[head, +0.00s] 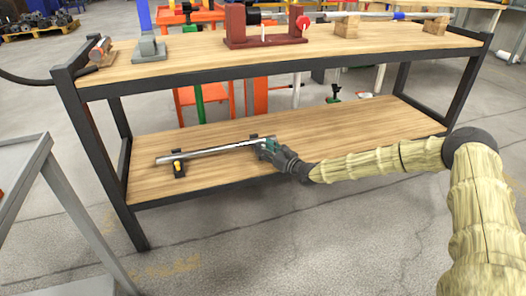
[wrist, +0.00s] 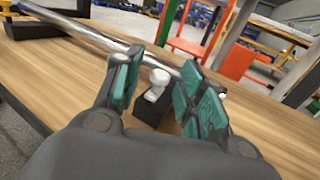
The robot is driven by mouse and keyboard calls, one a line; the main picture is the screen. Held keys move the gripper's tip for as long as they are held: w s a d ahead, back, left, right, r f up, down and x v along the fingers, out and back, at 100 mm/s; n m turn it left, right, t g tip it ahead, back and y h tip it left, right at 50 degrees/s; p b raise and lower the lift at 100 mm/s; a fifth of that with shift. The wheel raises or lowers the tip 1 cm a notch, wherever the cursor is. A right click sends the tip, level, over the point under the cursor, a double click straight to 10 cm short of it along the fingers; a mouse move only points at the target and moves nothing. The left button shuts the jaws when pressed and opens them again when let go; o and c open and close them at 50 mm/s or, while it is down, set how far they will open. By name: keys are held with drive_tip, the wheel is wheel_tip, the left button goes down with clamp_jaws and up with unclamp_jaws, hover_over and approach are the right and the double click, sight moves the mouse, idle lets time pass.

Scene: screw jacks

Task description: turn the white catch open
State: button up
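A shiny metal bar (head: 210,152) lies across the supports, just beyond the catch, and also shows in the wrist view (wrist: 85,34). In the head view my gripper (head: 267,147) is at the bar's right end and hides the catch.
The other black support (head: 178,169), with a yellow catch, holds the bar's left end. The upper shelf (head: 190,55) with a red jack (head: 262,30) lies above my arm. The lower shelf (head: 350,120) is clear toward the back right.

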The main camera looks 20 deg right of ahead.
drive_tip(key=shift+w+a, duration=0.3)
drive_tip(key=shift+w, duration=0.35)
drive_tip(key=shift+c, duration=0.2)
